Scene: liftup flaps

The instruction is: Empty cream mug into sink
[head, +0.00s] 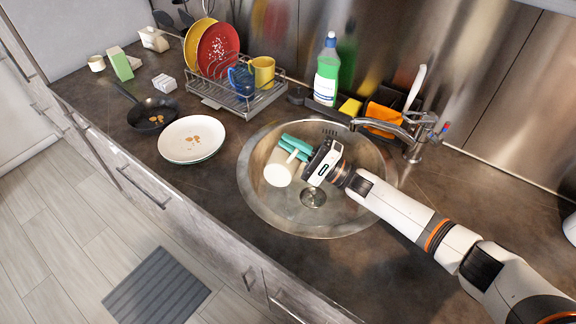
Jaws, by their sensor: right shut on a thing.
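A cream mug (279,172) is over the round metal sink (258,212), toward the left side of its basin. My right gripper (295,147), with teal fingers, reaches in from the right and is shut on the mug at its upper side. The mug looks tilted. I cannot tell how far it is above the basin floor, and its contents cannot be made out. The sink drain (313,197) shows below the gripper. My left gripper is not in view.
A faucet (385,127) stands behind the sink, close to my right arm. A dish rack (240,100) with plates and mugs and a green bottle (327,72) stand behind. A white plate (191,139) and a dark pan (152,112) lie left.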

